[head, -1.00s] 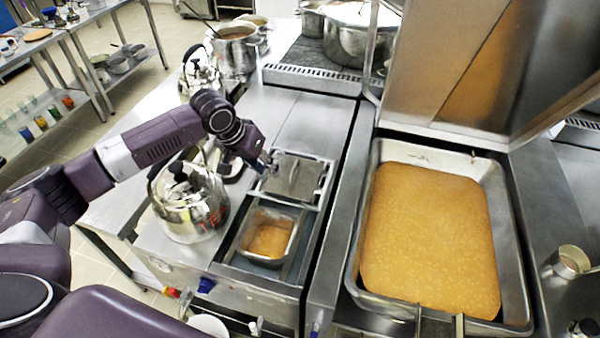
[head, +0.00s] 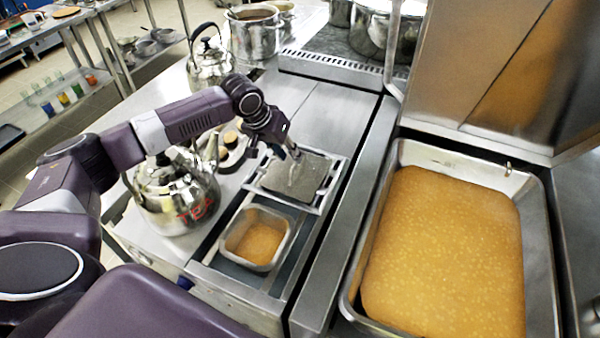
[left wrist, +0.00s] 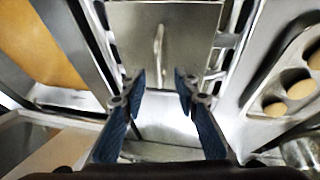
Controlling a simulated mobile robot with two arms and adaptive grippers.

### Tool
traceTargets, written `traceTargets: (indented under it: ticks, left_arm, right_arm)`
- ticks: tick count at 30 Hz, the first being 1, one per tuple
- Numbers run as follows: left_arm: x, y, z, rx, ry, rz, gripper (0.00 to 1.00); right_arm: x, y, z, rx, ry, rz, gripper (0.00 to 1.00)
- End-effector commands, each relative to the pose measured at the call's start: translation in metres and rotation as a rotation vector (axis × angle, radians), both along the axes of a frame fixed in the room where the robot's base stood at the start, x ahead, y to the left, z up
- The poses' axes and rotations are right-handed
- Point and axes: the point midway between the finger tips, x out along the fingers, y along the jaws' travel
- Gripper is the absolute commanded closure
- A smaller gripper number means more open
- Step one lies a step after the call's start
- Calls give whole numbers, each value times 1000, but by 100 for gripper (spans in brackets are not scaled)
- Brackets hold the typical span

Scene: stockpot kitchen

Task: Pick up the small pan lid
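The small pan lid (head: 312,184) is a flat, square grey metal lid with a thin raised handle. It lies on the counter insert behind a small pan (head: 288,243) holding orange food. My left gripper (head: 287,152) is above the lid, near its far left part. In the left wrist view the gripper (left wrist: 160,82) has its two blue fingers spread with nothing between them. The lid (left wrist: 190,35) is ahead of the fingertips there, its handle upright and roughly in line with the gap. My right gripper is not in view.
A kettle marked TEA (head: 170,195) stands left of the insert, under my left arm. Another kettle (head: 208,65) and a pot (head: 254,32) are behind. A large tray (head: 545,250) of orange food is at right. The counter (head: 330,115) behind the lid is clear.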

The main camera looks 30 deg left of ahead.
Motion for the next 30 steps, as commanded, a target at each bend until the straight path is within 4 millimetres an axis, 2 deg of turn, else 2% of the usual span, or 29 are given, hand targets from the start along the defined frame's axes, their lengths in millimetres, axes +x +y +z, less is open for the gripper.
traceTargets:
  ticks: [9, 15, 23, 30]
  left_arm:
    - [17, -12, -30, 0, 2, -1, 72]
    - [25, -14, -51, 1, 1, 0, 72]
    - [25, -14, -54, 2, 0, -1, 72]
    - [25, -14, -54, 1, 0, -1, 96]
  right_arm:
    - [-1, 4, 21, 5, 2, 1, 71]
    - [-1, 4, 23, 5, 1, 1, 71]
    - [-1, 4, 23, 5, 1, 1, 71]
    - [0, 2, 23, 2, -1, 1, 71]
